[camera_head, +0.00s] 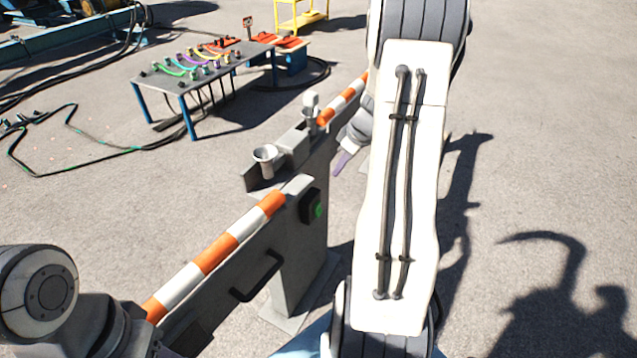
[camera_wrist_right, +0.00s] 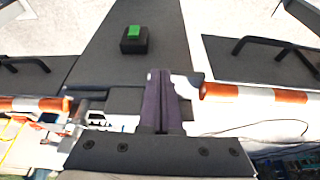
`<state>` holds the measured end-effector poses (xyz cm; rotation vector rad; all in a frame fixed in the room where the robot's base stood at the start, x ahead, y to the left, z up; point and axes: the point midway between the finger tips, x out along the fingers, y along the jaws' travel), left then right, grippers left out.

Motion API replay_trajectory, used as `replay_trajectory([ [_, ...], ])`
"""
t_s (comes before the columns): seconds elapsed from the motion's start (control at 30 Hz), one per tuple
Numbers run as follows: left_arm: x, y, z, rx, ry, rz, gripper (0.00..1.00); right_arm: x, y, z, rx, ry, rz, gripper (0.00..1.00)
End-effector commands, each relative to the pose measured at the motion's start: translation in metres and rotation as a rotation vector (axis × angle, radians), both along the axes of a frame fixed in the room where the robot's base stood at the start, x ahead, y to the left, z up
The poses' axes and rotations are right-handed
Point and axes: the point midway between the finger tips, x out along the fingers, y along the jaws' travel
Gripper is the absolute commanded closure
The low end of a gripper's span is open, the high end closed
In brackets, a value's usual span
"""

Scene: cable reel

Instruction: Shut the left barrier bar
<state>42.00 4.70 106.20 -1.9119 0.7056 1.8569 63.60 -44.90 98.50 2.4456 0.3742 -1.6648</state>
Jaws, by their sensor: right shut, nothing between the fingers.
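The left barrier bar (camera_head: 215,255), striped orange and white, slants from the lower left up to the grey post (camera_head: 300,255). A black handle (camera_head: 258,278) sits on the panel below it. A second striped bar (camera_head: 345,100) runs beyond the post. My right gripper (camera_head: 342,162) is shut and empty, just right of the barrier, with its purple fingers pointing down-left. In the right wrist view the shut fingers (camera_wrist_right: 162,100) lie between two striped bar ends; I cannot tell whether they touch anything. My left gripper is almost wholly cut off at the lower left edge.
A green button (camera_head: 318,210) is on the post, with a grey cup (camera_head: 265,155) near its top. A table (camera_head: 205,75) with coloured cables stands behind. Black cables (camera_head: 70,150) lie on the left ground. The paving at right is clear except for shadows.

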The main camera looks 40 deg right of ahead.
Motion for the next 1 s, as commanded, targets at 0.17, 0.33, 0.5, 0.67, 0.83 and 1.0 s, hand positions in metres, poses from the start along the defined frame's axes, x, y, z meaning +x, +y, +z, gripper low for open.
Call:
replay_trajectory([
  [0.17,0.000,0.000,0.002,0.000,0.000,0.000,0.50,-0.001,-0.011,-0.013,-0.005,-0.006,-0.007,1.00],
  [0.33,0.000,0.000,0.006,0.000,0.000,0.000,0.50,0.010,-0.006,-0.041,-0.002,-0.003,-0.004,1.00],
  [0.5,0.000,0.000,0.010,0.000,0.000,0.000,0.50,0.023,-0.002,-0.076,-0.003,-0.001,-0.005,1.00],
  [0.67,0.000,0.000,0.023,0.000,0.000,0.000,0.50,0.040,0.003,-0.092,-0.007,-0.005,-0.002,1.00],
  [0.83,0.000,0.000,0.036,-0.001,-0.001,0.000,0.50,0.060,0.009,-0.093,-0.008,-0.005,-0.005,1.00],
  [1.0,0.000,0.000,0.040,0.000,0.000,0.000,0.50,0.069,0.011,-0.095,-0.007,-0.005,-0.006,1.00],
])
